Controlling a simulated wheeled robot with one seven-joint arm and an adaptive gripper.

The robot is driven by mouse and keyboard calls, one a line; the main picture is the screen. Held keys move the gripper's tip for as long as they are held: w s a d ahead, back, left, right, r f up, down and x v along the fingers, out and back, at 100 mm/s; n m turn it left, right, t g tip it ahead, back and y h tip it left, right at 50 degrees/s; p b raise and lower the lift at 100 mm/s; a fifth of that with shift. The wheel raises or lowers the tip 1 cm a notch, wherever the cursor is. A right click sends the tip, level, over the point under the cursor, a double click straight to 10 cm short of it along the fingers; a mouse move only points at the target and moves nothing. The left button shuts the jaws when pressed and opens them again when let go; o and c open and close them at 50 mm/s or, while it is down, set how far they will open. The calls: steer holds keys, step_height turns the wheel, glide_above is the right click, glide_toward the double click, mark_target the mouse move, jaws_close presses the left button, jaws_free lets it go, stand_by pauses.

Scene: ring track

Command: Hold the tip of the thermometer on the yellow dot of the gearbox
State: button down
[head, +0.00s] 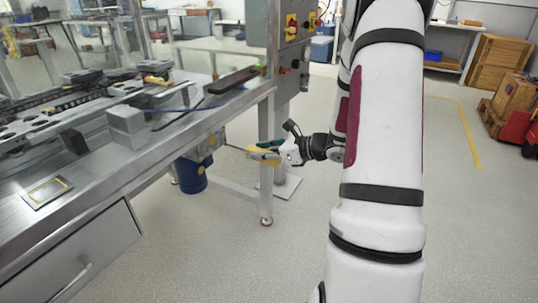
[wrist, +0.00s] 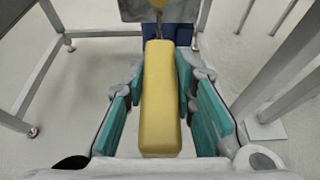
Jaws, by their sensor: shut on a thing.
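My gripper (head: 262,154) reaches out low beside the workbench in the head view. In the wrist view its teal-padded fingers (wrist: 160,95) are shut on the thermometer's yellow body (wrist: 160,100). A thin dark probe (wrist: 159,28) runs from the body's far end toward the gearbox. The grey gearbox (wrist: 182,11) is at the top of the wrist view, with a blue part below it. In the head view the gearbox (head: 206,150) is under the bench, above a blue cylinder (head: 191,176). A yellow spot (wrist: 158,3) shows at the wrist view's top edge; I cannot tell whether the tip touches it.
The steel workbench (head: 120,190) fills the left, with a drawer and several parts on top. A bench leg (head: 266,170) stands close to my gripper. A grey control box (head: 281,20) is behind. Open floor (head: 460,220) lies right of my arm.

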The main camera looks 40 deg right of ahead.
mark_target(251, 147)
steer(key=shift+w+a, duration=0.3)
steer(key=shift+w, duration=0.45)
steer(key=shift+w+a, duration=0.25)
steer(key=shift+w, duration=0.55)
steer(key=shift+w+a, duration=0.3)
steer(key=shift+w, duration=0.45)
stand_by(0.7)
steer(key=s+d, duration=0.2)
steer(key=s, duration=0.5)
steer(key=s+d, duration=0.3)
steer(key=s, duration=0.5)
steer(key=shift+d, duration=0.2)
steer(key=shift+s, duration=0.1)
stand_by(0.5)
